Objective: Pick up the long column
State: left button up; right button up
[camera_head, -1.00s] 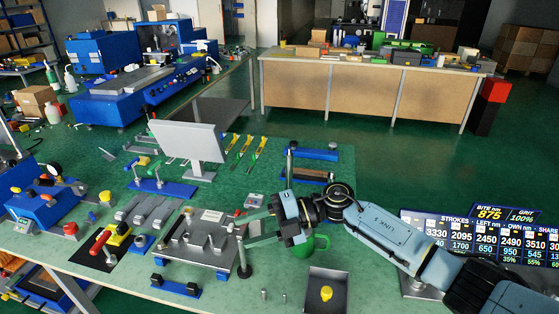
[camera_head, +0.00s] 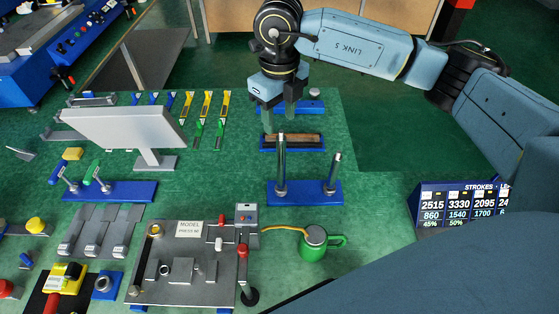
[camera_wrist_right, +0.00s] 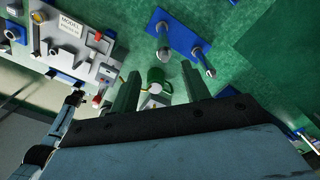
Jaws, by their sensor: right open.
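The long column (camera_head: 281,165) is a shiny metal rod standing upright at the left end of a blue base (camera_head: 305,198). A shorter column (camera_head: 334,174) stands at the right end. My right gripper (camera_head: 278,120) is open and empty, pointing down behind and above the columns, apart from them. In the right wrist view, the open fingers (camera_wrist_right: 160,88) show with the blue base (camera_wrist_right: 184,32) and its two posts beyond them; which post is the long one I cannot tell there.
A green mug (camera_head: 314,245) stands in front of the blue base. A grey fixture plate (camera_head: 205,285) lies front left. A dark block with a wooden strip (camera_head: 292,142) lies under my gripper. A grey screen (camera_head: 125,130) stands left. The green mat right of the columns is clear.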

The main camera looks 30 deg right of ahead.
aim_at(281, 131)
notch_tip(281, 131, down, 3)
jog(key=shift+w+r, duration=0.1)
jog(key=shift+r, duration=0.1)
jog(key=shift+f, duration=0.5)
jog(key=f, duration=0.3)
jog(key=shift+w+d+f+p, duration=0.15)
jog(key=shift+d+f+p, duration=0.15)
jog(key=shift+d+p, duration=0.1)
jog(key=shift+f, duration=0.55)
pick_arm(q)
jog(key=shift+w+r, duration=0.45)
jog(key=shift+w, duration=0.3)
pick_arm(e)
jog(key=shift+c, duration=0.9)
grip_shut()
pick_arm(q)
jog(key=shift+s, duration=0.15)
pick_arm(e)
jog(key=shift+w+r, duration=0.1)
jog(key=shift+r, duration=0.05)
